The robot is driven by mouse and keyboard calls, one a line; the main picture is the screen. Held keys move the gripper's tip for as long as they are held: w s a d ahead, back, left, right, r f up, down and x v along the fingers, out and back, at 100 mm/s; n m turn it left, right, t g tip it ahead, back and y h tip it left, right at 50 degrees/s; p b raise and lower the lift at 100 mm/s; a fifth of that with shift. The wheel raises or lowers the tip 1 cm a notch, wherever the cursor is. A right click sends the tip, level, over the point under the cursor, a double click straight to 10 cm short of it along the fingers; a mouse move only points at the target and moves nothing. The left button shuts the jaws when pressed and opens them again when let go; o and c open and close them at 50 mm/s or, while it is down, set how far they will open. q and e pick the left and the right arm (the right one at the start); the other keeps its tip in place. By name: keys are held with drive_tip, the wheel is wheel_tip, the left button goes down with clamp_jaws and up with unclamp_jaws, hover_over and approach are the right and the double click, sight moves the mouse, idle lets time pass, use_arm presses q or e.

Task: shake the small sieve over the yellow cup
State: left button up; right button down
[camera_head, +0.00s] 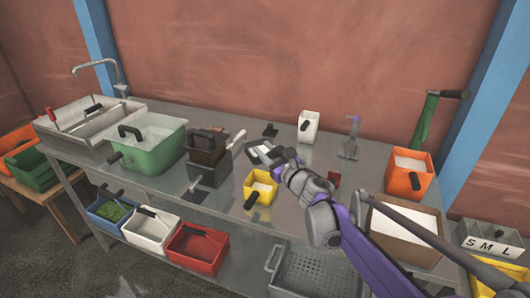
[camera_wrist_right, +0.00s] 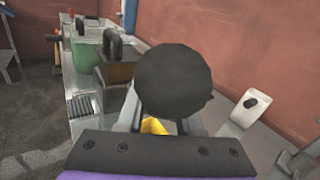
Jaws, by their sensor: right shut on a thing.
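The yellow cup (camera_head: 248,183) stands on the metal table with pale powder inside and a black handle toward the front. My right gripper (camera_head: 262,153) is above and just behind the cup in the head view. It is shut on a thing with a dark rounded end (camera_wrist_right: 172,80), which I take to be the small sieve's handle. That end fills the middle of the right wrist view and hides the fingertips. The sieve's mesh cannot be made out. A bit of the yellow cup (camera_wrist_right: 153,126) shows below it. My left gripper is not in view.
A brown box (camera_head: 206,158) and a green tub (camera_head: 150,150) stand left of the cup. A white cup (camera_head: 309,122) is behind, an orange container (camera_head: 424,181) at right. A white-topped tray (camera_head: 398,238) is at front right. Bins sit on the lower shelf.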

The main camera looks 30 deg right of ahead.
drive_tip(key=shift+f, duration=0.15)
wheel_tip(320, 180, down, 8)
drive_tip(key=b, duration=0.5)
idle(1.2)
idle(0.4)
drive_tip(key=shift+a+r+p, duration=0.2)
drive_tip(key=shift+a+p, duration=0.1)
drive_tip(key=shift+a, duration=0.85)
drive_tip(key=shift+d, duration=1.1)
drive_tip(key=shift+d, duration=0.1)
